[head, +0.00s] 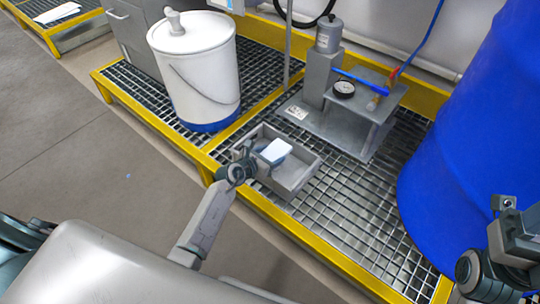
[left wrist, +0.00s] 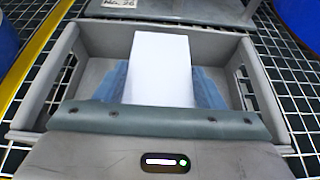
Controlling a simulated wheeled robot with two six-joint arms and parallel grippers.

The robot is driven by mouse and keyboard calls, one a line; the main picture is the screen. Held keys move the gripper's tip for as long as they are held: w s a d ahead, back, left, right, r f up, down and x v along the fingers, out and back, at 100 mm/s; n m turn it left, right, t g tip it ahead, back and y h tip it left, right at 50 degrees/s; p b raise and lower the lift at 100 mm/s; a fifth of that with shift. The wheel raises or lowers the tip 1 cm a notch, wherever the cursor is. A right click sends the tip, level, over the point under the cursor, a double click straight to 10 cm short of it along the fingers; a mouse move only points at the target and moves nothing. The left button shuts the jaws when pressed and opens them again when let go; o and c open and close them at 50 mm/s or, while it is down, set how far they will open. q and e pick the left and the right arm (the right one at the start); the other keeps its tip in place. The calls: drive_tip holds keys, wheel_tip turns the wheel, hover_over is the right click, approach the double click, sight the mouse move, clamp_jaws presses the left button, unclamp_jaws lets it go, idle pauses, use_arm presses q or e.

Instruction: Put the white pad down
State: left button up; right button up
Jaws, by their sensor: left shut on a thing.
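The white pad (head: 275,150) is held by my left gripper (head: 262,158) over a grey open tray (head: 303,171) on the grating. In the left wrist view the pad (left wrist: 160,68) stands out in front of the gripper, with blue finger parts (left wrist: 160,90) at both its sides. The tray (left wrist: 95,40) surrounds it in that view. I cannot tell whether the pad touches the tray floor. My right gripper's fingers are not in view; only part of my right arm shows at the lower right edge.
A white lidded bucket (head: 196,70) stands on the grating left of the tray. A grey pump stand with a gauge (head: 343,89) is behind the tray. A large blue drum (head: 480,150) stands at right. Yellow rails (head: 300,240) edge the grating.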

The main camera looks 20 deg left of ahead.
use_arm(q)
drive_tip(key=shift+f, duration=0.35)
drive_tip(key=o, duration=1)
drive_tip(key=shift+r, duration=0.1)
